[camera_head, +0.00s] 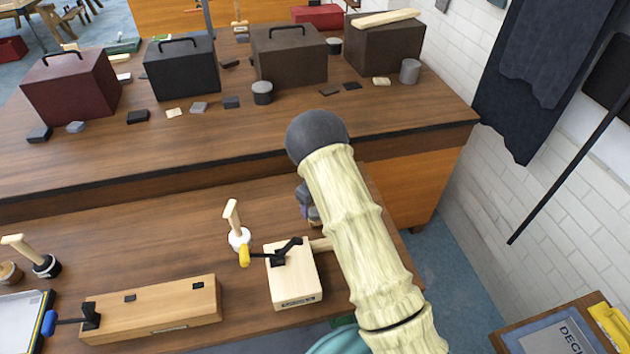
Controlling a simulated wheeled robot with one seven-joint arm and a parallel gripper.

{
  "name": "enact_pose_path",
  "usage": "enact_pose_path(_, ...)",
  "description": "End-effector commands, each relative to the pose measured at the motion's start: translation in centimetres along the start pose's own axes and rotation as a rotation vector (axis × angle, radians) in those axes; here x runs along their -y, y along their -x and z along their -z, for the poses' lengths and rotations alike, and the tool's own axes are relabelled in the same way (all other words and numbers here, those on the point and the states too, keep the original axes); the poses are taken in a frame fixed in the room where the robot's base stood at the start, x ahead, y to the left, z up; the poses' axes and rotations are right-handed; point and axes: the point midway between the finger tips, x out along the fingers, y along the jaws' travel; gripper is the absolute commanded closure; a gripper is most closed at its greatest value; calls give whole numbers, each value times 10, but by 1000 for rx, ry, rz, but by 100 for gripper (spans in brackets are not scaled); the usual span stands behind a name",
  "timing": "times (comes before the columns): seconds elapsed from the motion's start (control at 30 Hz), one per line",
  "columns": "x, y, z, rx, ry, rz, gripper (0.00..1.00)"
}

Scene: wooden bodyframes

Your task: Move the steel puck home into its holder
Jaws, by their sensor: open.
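I cannot tell for sure which piece is the steel puck. A pale round piece with an upright wooden handle (239,238) stands on the near bench, beside a light wooden block (296,289) with a black clamp and yellow grip. A dark round piece with a tilted wooden handle (46,266) stands at the far left of this bench. No holder can be made out clearly. My gripper (307,203) shows only in part, dark, behind my pale arm over the right of the near bench. Its fingertips are mostly hidden; it is open, with nothing visible held.
A long wooden block (155,308) with a blue-gripped clamp lies at the front left, beside a tray (22,318). The far bench (190,138) carries several dark boxes, small blocks and grey cylinders (410,71). A brick wall stands at right. The near bench's middle left is clear.

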Motion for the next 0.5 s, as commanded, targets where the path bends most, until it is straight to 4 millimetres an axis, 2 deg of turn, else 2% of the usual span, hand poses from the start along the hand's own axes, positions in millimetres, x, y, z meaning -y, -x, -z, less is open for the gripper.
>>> enact_pose_path(0.5, 0, 103, -1, 6, 1, 3, 35)
